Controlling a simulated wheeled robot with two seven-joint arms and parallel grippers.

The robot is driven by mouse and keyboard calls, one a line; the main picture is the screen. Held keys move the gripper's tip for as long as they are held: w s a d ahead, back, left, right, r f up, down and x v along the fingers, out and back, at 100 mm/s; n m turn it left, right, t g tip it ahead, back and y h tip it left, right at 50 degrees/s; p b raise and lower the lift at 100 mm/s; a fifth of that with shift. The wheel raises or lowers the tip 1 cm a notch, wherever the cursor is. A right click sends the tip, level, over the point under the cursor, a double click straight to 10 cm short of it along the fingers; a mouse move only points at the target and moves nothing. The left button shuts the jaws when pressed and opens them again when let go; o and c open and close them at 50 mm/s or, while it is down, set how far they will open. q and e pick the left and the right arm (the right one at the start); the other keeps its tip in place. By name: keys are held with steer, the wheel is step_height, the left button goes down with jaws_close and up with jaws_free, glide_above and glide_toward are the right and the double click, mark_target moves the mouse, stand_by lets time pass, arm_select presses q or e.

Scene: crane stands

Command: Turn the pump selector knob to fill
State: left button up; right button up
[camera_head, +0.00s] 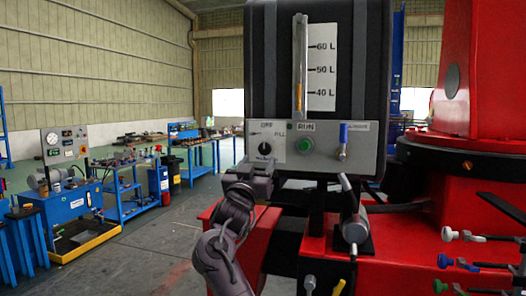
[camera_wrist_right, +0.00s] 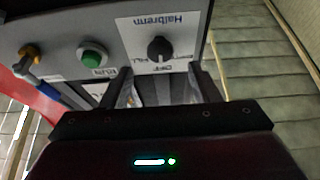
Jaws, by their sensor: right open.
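The pump selector knob (camera_head: 265,148) is a small black round knob on the grey control panel (camera_head: 325,163) under the black tank. OFF is printed above it and FILL to its right. In the right wrist view the panel appears upside down, with the knob (camera_wrist_right: 160,48) near the top middle. I cannot clearly tell which label its pointer faces. My right gripper (camera_head: 259,171) is just below the knob in the head view. In the wrist view its two fingers (camera_wrist_right: 158,76) are apart and empty, short of the knob. My left gripper is not in view.
A green RUN button (camera_head: 303,145) and a blue-handled toggle or valve (camera_head: 343,138) sit right of the knob. A grey-headed lever (camera_head: 354,230) stands below the panel. Red crane body (camera_head: 480,215) fills the right. Open floor and blue workbenches (camera_head: 72,205) lie left.

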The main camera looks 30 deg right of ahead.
mark_target(264, 150)
steer(key=p+x, duration=0.2)
steer(key=x, duration=0.3)
steer(key=shift+w+d+r, duration=0.1)
steer(key=shift+w+d, duration=0.05)
steer(key=shift+d, duration=0.05)
steer(key=shift+w+d, duration=0.3)
steer(key=shift+c, duration=0.2)
steer(key=c, duration=0.9)
